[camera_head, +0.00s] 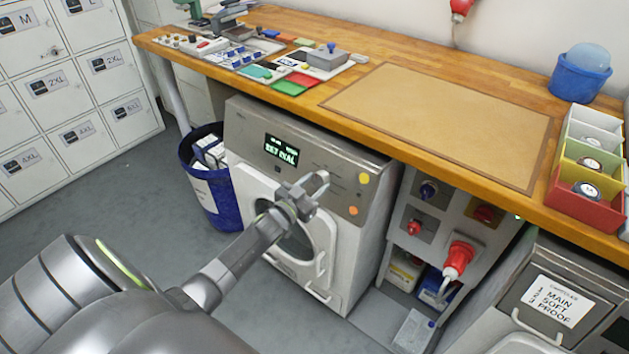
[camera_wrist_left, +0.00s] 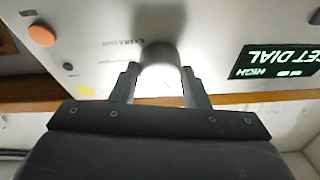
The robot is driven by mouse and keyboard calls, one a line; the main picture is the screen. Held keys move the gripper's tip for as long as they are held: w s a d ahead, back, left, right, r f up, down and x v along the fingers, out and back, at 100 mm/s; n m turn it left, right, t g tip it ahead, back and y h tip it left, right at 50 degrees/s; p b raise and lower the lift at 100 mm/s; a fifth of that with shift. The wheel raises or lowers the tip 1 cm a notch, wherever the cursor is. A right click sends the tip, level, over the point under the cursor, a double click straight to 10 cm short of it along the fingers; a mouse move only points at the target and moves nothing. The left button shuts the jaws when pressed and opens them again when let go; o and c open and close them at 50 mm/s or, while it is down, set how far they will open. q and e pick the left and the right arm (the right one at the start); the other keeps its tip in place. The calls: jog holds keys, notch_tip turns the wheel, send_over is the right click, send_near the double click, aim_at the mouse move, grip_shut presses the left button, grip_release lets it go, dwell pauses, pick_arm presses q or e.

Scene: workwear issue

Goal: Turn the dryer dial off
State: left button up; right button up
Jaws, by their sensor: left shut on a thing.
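The dryer (camera_head: 255,122) is a grey and white front-loading machine under the wooden counter. Its lit display (camera_head: 281,150) sits on the sloped panel; in the left wrist view the display (camera_wrist_left: 276,62) appears upside down and reads "SET DIAL" and "HIGH". My left gripper (camera_head: 318,184) is at the panel, right of the display. In the left wrist view my left gripper (camera_wrist_left: 158,78) is shut on the dryer dial (camera_wrist_left: 160,66), a pale round knob between its fingers. In the head view the gripper hides the dial. My right gripper is out of view.
A yellow button (camera_head: 364,178) and an orange button (camera_head: 352,211) are on the panel's right end. The counter edge (camera_head: 330,124) overhangs just behind the panel. A blue bin (camera_head: 205,185) stands left of the dryer. A socket panel with a red plug (camera_head: 458,258) is right.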

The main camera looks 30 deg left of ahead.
pick_arm(q)
jog(key=m+h+p, duration=0.1)
jog(key=m, duration=0.2)
jog(key=shift+a+r, duration=0.15)
jog(key=shift+m+g+h, duration=0.3)
jog(key=shift+m+h, duration=0.3)
jog(key=shift+m, duration=1.1)
jog(key=o, duration=1)
jog(key=shift+c, duration=0.2)
jog(key=shift+s, duration=0.1)
jog(key=s+a, duration=0.2)
jog(key=s, duration=0.6)
jog(key=s+a, duration=0.1)
jog(key=s, duration=0.7)
jog(key=shift+s+a, duration=0.35)
jog(key=shift+s, duration=0.05)
